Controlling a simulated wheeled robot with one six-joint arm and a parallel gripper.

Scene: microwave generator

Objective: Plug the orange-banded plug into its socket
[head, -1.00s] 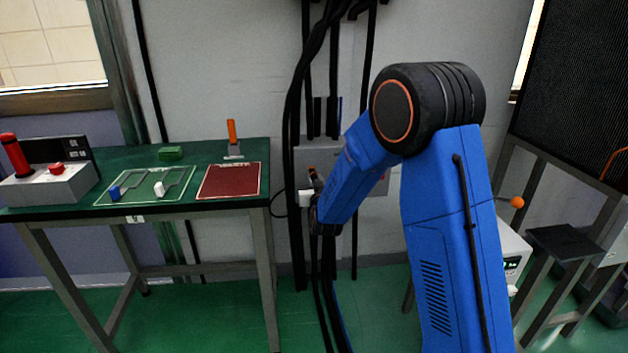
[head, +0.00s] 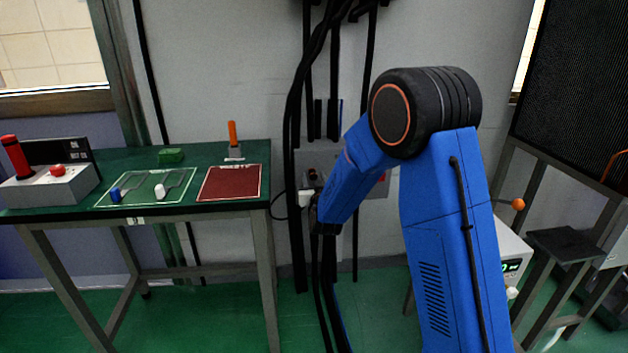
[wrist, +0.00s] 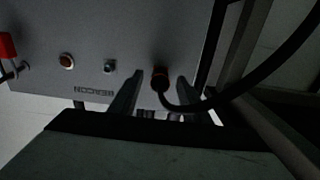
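In the wrist view a plug (wrist: 160,77) with an orange-brown band sits against the grey panel, its black cable curving off to the right. I cannot tell how deeply it is seated. My gripper (wrist: 158,82) is open, one finger on each side of the plug with gaps between. A round orange-ringed fitting (wrist: 67,61) is on the panel to the left, with a small dark fitting (wrist: 110,67) between. In the head view my forearm hides most of the grey wall panel (head: 312,158) and my fingertips.
A red part (wrist: 5,46) with a cable is at the wrist view's left edge. In the head view black cables (head: 296,120) hang down the wall beside the panel. A green-topped table (head: 130,160) with a control box (head: 50,185) stands left; a stool (head: 560,243) stands right.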

